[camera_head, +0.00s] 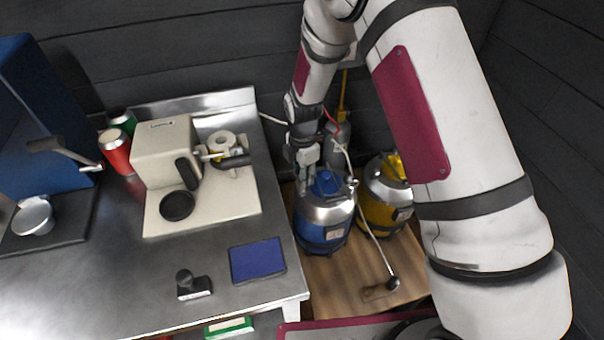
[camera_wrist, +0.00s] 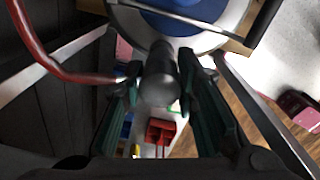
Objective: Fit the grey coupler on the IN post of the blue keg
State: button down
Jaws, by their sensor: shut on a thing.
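The blue keg (camera_head: 322,234) stands upright on a wooden surface beside the steel worktop, with a blue top and a silver shoulder. Its blue top and pale rim (camera_wrist: 235,18) also fill the upper part of the wrist view. My gripper (camera_head: 306,160) is at the keg's back left, close to its top. In the wrist view my gripper (camera_wrist: 160,90) has its dark green fingers on both sides of the grey coupler (camera_wrist: 160,78), a dark cylinder seen nearly end-on. I cannot tell whether the coupler touches a post. The IN post is not clearly visible.
A yellow keg (camera_head: 380,205) stands close on the right, with a grey cylinder (camera_head: 346,152) behind. A red hose (camera_wrist: 40,50) runs near the gripper. A pale line ends in a black fitting (camera_head: 392,283) at the front. The worktop (camera_head: 120,290) edges the left side.

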jog(key=shift+f+b, duration=0.7)
jog(key=shift+f, duration=0.55)
dwell(1.0)
jog(key=c, duration=0.6)
grip_release()
jog(key=shift+r, duration=0.1)
jog(key=shift+r+p, duration=1)
jog(key=shift+r, duration=2.45)
